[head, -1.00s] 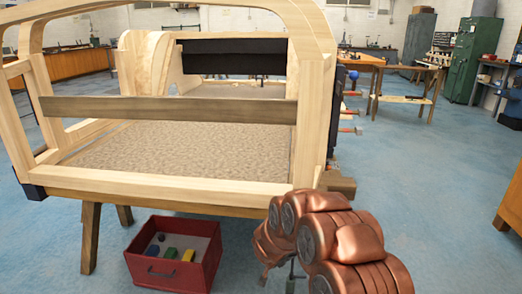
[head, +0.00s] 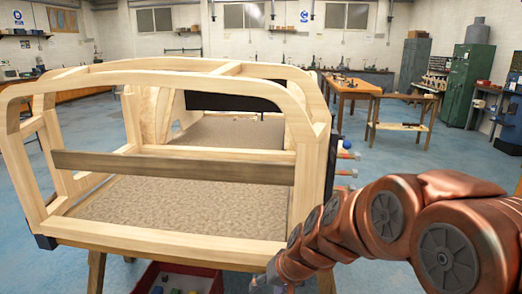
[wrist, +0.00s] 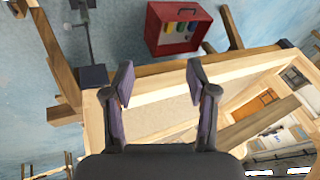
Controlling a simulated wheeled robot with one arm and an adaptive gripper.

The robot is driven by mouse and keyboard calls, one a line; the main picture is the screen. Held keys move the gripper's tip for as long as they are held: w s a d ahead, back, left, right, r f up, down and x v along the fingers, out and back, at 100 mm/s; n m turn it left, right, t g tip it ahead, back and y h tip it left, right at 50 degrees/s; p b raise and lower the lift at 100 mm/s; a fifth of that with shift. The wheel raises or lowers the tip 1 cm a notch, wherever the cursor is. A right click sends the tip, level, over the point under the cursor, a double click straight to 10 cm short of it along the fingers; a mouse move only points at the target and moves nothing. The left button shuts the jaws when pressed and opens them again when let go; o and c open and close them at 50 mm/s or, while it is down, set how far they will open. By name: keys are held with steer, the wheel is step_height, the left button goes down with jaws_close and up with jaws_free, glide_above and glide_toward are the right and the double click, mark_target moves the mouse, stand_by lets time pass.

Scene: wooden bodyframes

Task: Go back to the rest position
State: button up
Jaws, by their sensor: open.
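My gripper (wrist: 160,80) is open in the wrist view, with its two dark fingers spread apart and nothing between them. Beyond the fingers lies the wooden bodyframe (wrist: 132,98). In the head view my copper-coloured arm comes in from the right edge, and its far end drops near the front right corner of the bodyframe (head: 165,245). The fingers cannot be made out clearly there.
A red box (wrist: 172,49) with several coloured blocks sits on the floor; the head view cuts off this box (head: 215,283) below the bodyframe. Work tables (head: 350,88) and a green cabinet (head: 470,85) stand behind. Blue floor (head: 395,160) is clear at right.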

steer(key=s+d+r+g+h+p, duration=0.1)
steer(key=s+d+r+p, duration=0.3)
steer(key=s, duration=0.5)
steer(key=s+d+r+g+h+p, duration=0.2)
steer(key=s+d+r+p, duration=0.2)
steer(key=s+d+r, duration=0.3)
steer(key=s+d+r+g+h+p, duration=0.1)
steer(key=s+d+r+p, duration=0.3)
steer(key=s, duration=0.9)
steer(key=shift+d+r+m+g+h, duration=0.3)
steer(key=shift+d+r+g, duration=0.45)
steer(key=shift+d, duration=0.1)
